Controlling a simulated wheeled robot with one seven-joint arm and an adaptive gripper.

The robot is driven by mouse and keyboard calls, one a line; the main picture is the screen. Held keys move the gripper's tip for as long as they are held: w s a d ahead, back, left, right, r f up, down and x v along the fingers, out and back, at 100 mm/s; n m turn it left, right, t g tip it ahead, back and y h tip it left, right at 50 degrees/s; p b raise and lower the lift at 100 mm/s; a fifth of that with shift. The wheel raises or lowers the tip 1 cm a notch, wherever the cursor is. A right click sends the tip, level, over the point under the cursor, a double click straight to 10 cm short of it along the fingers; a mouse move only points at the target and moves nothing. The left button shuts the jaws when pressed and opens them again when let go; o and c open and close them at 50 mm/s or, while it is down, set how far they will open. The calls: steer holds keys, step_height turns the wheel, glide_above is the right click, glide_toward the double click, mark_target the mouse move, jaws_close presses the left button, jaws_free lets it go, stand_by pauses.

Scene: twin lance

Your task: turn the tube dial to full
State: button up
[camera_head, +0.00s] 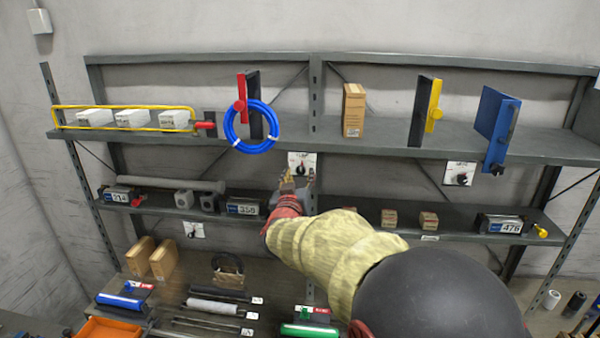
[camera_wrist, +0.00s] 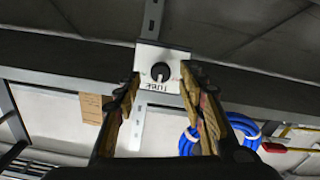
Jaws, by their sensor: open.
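The tube dial is a black round knob (camera_head: 301,168) on a small white plate, fixed to the front of the upper shelf at the middle post. In the wrist view the knob (camera_wrist: 160,72) sits centred between the fingers, and the lettering on its plate (camera_wrist: 157,87) appears upside down. A pale mark shows on the knob, but its exact setting is too small to read. My gripper (camera_head: 297,180) is open and empty just below and in front of the dial. In the wrist view its two fingers (camera_wrist: 165,88) flank the plate, apparently without touching the knob.
Similar dials hang at the right (camera_head: 460,175) and lower left (camera_head: 194,230). A blue hose coil (camera_head: 251,144) hangs off the upper shelf left of the dial. A cardboard box (camera_head: 353,110) stands above right. Numbered grey units (camera_head: 500,224) and small boxes occupy the lower shelf.

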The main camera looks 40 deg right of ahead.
steer(key=shift+x, duration=1)
steer(key=shift+c, duration=1.2)
steer(key=c, duration=0.8)
jaws_close()
